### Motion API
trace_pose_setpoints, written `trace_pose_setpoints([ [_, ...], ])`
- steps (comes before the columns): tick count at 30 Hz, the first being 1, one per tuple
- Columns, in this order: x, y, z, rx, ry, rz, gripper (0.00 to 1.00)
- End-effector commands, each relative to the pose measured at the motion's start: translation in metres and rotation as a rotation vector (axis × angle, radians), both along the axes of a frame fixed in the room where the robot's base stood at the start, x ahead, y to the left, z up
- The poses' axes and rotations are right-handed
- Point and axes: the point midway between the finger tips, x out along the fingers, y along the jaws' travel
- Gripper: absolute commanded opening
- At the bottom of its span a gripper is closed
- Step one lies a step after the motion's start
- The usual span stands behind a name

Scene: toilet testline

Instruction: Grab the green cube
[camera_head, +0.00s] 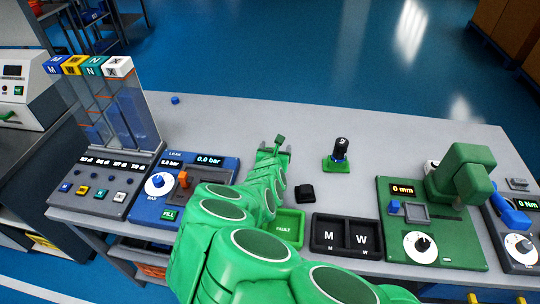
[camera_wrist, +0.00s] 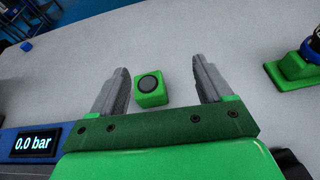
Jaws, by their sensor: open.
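The green cube (camera_wrist: 151,90) has a dark round disc on one face and sits on the grey table. In the wrist view it lies between the two grey fingers of my gripper (camera_wrist: 158,88), a little nearer the left finger, with gaps on both sides. My gripper is open and not touching it. In the head view the cube (camera_head: 279,139) shows small at the tips of my gripper (camera_head: 274,150), partly hidden by it. My green arm covers much of the lower middle.
A black-knobbed device on a green base (camera_head: 336,164) stands to the right. A blue pressure panel (camera_head: 205,172) is at left, near a clear column rack (camera_head: 120,110). A black M/W tray (camera_head: 345,236), a green FAULT tray (camera_head: 290,226) and a small black block (camera_head: 305,193) are nearby. The back table is mostly clear.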

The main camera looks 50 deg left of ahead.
Motion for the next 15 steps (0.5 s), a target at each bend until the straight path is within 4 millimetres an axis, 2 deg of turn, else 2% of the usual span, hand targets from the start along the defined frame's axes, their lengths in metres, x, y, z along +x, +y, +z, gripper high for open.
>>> trace_pose_setpoints([
  [1,-0.015,0.005,-0.012,-0.026,-0.001,0.033,0.79],
  [5,-0.033,0.009,-0.025,-0.057,-0.004,0.073,0.79],
  [15,-0.025,0.023,-0.033,-0.059,-0.003,0.08,0.79],
])
